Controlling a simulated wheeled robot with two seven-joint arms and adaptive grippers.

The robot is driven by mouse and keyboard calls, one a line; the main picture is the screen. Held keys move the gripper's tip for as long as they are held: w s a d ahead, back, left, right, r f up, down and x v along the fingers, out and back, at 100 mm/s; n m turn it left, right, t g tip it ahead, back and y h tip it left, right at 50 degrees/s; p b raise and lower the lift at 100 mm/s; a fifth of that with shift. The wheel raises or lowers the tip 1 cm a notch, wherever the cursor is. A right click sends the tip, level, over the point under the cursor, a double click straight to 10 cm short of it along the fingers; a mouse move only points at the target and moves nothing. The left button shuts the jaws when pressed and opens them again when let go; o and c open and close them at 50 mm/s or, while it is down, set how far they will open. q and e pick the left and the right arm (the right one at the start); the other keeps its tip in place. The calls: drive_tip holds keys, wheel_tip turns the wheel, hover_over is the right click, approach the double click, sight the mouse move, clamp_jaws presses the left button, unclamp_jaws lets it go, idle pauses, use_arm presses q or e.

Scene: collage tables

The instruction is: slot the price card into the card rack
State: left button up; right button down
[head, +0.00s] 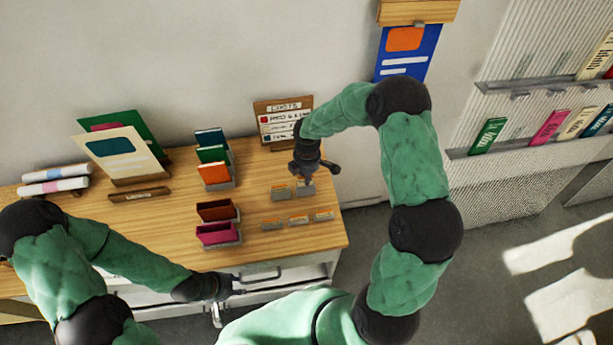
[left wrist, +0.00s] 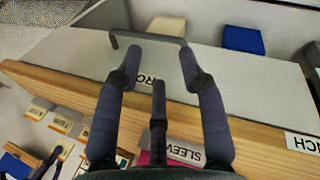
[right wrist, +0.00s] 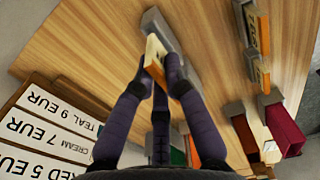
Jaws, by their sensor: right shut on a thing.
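My right gripper (head: 308,168) is over the right part of the wooden table, low at the back row of small grey holders. In the right wrist view its fingertips (right wrist: 158,82) are shut on a small cream price card (right wrist: 154,52) with an orange band. The card's far end is at a grey card rack block (right wrist: 158,24); I cannot tell whether it sits in the slot. Other grey racks with cards (head: 298,219) stand in front. My left gripper (head: 226,287) is at the table's front; its fingers (left wrist: 158,70) are spread and empty near a drawer handle (left wrist: 148,38).
A price board (head: 283,108) stands behind the right gripper. Coloured booklets in grey holders (head: 214,172) stand left of the racks. A cream folder (head: 118,158) and rolled papers (head: 55,180) are further left. White drawers (head: 290,278) are below the front edge.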

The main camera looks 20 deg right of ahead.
drive_tip(key=shift+f, duration=0.15)
idle(0.3)
drive_tip(key=shift+f+b, duration=0.5)
drive_tip(key=shift+f, duration=0.15)
drive_tip(key=shift+f+b, duration=0.45)
drive_tip(key=shift+b, duration=0.05)
drive_tip(key=c, duration=1.2)
unclamp_jaws()
drive_tip(key=shift+o, duration=0.2)
drive_tip(key=o, duration=0.3)
drive_tip(key=shift+o, duration=0.2)
